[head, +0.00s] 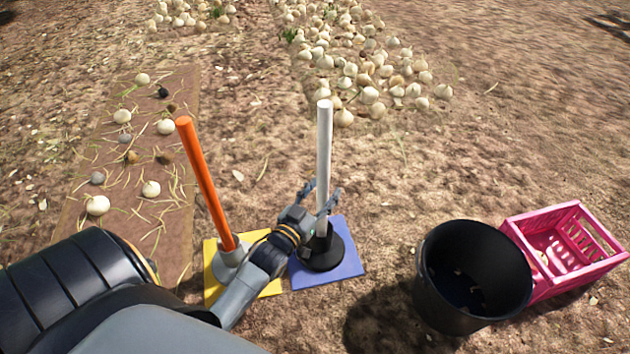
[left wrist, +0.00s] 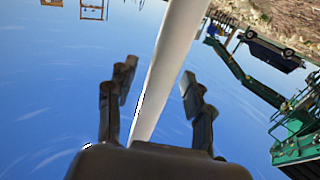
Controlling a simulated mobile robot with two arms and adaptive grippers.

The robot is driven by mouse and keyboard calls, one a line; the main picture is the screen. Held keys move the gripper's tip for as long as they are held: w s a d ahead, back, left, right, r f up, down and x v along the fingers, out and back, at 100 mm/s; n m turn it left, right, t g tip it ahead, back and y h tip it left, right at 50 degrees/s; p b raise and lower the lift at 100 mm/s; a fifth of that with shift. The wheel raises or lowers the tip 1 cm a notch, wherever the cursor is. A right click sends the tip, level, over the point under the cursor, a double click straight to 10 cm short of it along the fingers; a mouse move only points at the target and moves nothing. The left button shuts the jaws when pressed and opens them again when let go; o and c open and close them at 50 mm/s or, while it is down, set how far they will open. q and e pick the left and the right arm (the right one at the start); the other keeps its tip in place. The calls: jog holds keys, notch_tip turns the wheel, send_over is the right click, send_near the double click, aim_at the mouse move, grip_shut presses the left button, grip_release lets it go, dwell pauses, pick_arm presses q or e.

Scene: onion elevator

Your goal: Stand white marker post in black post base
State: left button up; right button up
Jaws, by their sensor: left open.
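The white marker post (head: 323,150) stands upright in the black post base (head: 324,252), which sits on a blue mat (head: 350,265). My left gripper (head: 324,197) is around the lower part of the post, with its fingers open on either side. In the left wrist view the white post (left wrist: 172,60) runs between the two spread fingers (left wrist: 158,95), with a gap to the finger on each side. The gripper hides part of the post's lower end. My right gripper is not in view.
An orange post (head: 205,185) stands in a grey base (head: 233,262) on a yellow mat (head: 213,285), just left of my gripper. A black bucket (head: 428,285) and a pink crate (head: 580,275) stand at right. Onions (head: 370,95) lie behind on the soil; a brown strip (head: 85,205) lies at left.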

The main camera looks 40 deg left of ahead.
pick_arm(q)
jog(key=s, duration=1.1)
jog(key=shift+s+d, duration=0.3)
jog(key=shift+d, duration=0.15)
jog(key=shift+r, duration=0.15)
